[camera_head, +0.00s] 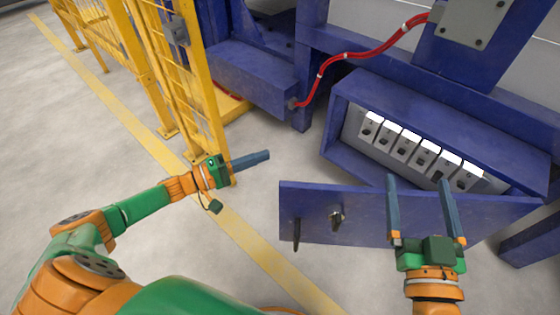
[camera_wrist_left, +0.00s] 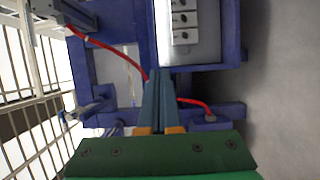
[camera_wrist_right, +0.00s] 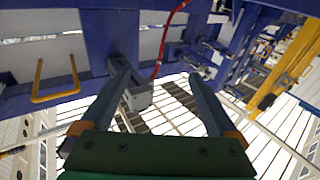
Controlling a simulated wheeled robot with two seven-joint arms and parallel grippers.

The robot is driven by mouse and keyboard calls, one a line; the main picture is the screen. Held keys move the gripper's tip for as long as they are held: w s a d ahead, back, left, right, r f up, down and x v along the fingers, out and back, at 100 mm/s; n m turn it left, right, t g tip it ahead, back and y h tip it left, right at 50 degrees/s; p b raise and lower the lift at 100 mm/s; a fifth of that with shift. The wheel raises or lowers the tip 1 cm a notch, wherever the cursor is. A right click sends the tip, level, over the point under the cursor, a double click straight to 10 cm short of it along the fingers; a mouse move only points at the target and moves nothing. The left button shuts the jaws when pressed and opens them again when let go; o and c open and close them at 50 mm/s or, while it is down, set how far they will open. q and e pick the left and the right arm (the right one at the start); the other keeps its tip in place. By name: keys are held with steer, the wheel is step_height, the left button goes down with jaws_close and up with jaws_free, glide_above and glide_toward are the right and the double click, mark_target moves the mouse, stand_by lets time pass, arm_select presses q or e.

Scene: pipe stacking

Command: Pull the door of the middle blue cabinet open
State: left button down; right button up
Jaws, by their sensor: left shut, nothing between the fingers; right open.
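The middle blue cabinet (camera_head: 485,118) shows at the right in the head view. Its door (camera_head: 365,205) stands swung open in front of it, and a row of white switches (camera_head: 425,152) is exposed inside. The door's face carries a small metal latch (camera_head: 337,219) and a dark handle (camera_head: 297,234) near its left end. My left gripper (camera_head: 268,155) is shut and empty, apart from the door's left end. My right gripper (camera_head: 417,180) is open, its fingers overlapping the door in the head view; I cannot tell if they touch it. The left wrist view shows the switches (camera_wrist_left: 185,20).
A yellow fence (camera_head: 165,75) stands at the left, close to my left gripper. A red cable (camera_head: 355,54) runs along the blue frame (camera_head: 300,75) to a lower blue box (camera_head: 250,77). Grey floor (camera_head: 255,210) is clear between my left gripper and the door.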

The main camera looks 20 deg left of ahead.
arm_select(q)
steer(key=d, duration=0.3)
steer(key=d+b, duration=0.1)
steer(key=shift+w+d, duration=0.35)
steer(key=shift+d, duration=0.05)
arm_select(e)
steer(key=s+r+t+y, duration=0.2)
steer(key=r+t, duration=0.3)
steer(key=r, duration=0.3)
steer(key=shift+s+a+r+n, duration=0.15)
steer(key=shift+s+a+n, duration=0.1)
steer(key=shift+s+n, duration=0.25)
